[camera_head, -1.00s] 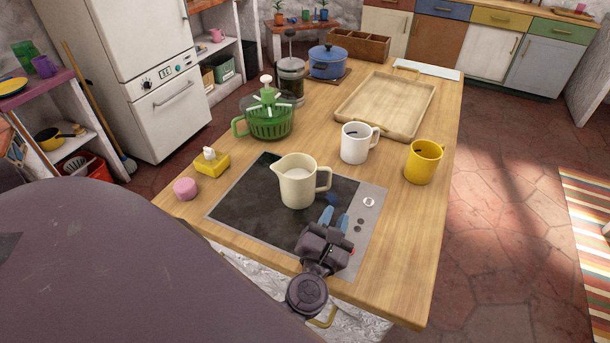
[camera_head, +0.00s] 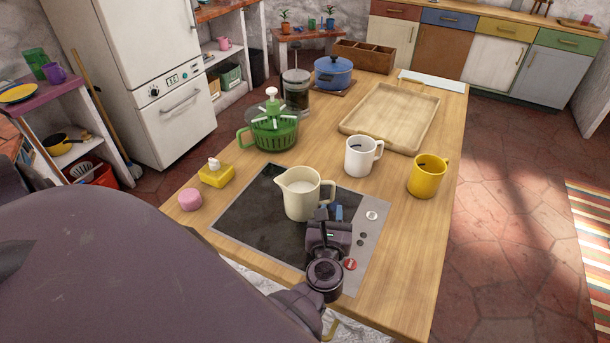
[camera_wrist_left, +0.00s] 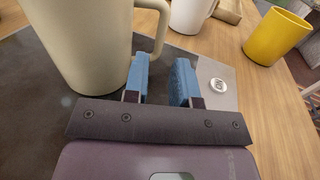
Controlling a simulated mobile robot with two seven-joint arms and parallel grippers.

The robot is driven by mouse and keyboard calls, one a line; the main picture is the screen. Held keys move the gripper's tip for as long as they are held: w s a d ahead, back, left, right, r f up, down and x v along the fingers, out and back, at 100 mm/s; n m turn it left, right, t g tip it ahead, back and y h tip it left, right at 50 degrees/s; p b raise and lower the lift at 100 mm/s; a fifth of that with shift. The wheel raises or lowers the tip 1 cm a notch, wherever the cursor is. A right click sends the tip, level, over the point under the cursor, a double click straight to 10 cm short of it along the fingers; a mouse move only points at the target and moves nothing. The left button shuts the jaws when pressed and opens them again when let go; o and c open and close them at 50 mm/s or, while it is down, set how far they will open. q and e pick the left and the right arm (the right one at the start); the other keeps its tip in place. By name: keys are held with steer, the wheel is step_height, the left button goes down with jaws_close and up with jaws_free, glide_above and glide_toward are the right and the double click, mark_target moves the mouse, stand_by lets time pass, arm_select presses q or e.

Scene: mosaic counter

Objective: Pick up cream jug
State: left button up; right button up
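The cream jug (camera_head: 300,204) stands upright on the dark cooktop (camera_head: 255,215), its handle toward the right. My left gripper (camera_head: 331,212) is low over the cooktop, on the near right side of the jug, beside the handle. In the left wrist view the jug (camera_wrist_left: 85,45) fills the upper left, its base on the cooktop. There the blue fingers of my left gripper (camera_wrist_left: 161,75) are apart with nothing held between them. The handle's lower end is just beyond the left finger; contact is unclear. My right gripper is not in view.
A white mug (camera_head: 360,156) and a yellow mug (camera_head: 426,176) stand right of the jug. A green salad spinner (camera_head: 272,136), yellow box (camera_head: 216,176) and pink object (camera_head: 190,199) are to the left. A wooden tray (camera_head: 392,118) lies behind.

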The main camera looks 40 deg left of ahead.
mark_target(333, 195)
arm_select(q)
steer(key=x, duration=0.5)
jaws_close()
